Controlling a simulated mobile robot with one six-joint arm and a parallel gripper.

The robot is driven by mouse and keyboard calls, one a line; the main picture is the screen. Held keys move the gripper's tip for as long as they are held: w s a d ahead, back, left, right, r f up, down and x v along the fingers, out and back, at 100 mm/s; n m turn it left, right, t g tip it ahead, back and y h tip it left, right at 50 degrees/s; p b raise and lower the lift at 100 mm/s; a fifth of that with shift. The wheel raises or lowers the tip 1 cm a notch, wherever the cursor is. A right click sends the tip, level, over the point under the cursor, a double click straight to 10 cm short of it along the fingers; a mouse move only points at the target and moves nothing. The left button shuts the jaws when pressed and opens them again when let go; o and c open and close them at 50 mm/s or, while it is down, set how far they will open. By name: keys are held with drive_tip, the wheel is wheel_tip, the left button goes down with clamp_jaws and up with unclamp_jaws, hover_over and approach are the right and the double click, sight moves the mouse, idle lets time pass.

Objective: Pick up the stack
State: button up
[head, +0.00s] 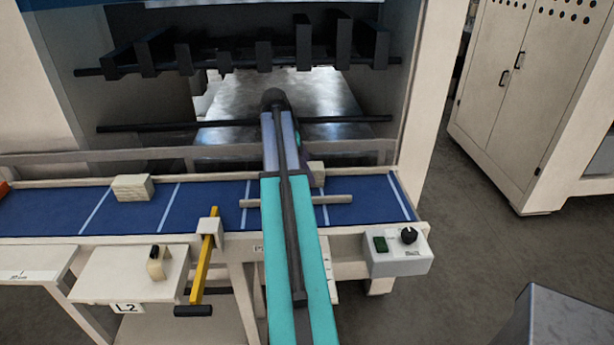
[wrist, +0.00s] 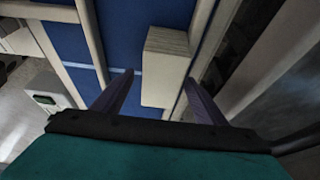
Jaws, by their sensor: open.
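A pale, layered stack (wrist: 166,62) lies on the blue belt in the wrist view, ahead of and between the fingers of my open gripper (wrist: 159,77). It sits nearer the right finger, with belt showing toward the left finger. I cannot tell how far the fingertips are above it. In the head view a pale block, likely the same stack (head: 318,172), shows partly behind my arm at the belt's far edge. My gripper is hidden by the arm there. Another pale stack (head: 132,188) sits on the belt to the left.
The blue belt (head: 205,205) has white cross lines and raised rails. A pale bar (head: 337,199) shows across it beside my arm. A yellow lever (head: 203,262) and a control box (head: 398,252) stand at the front. Dark machine bars (head: 255,55) hang above and behind.

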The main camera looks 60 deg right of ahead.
drive_tip(key=shift+f, duration=0.2)
idle(0.6)
drive_tip(key=c, duration=1.2)
drive_tip(key=shift+r+b, duration=1.65)
drive_tip(key=shift+r, duration=3.6)
drive_tip(key=shift+f+b, duration=1.75)
drive_tip(key=shift+f, duration=2.9)
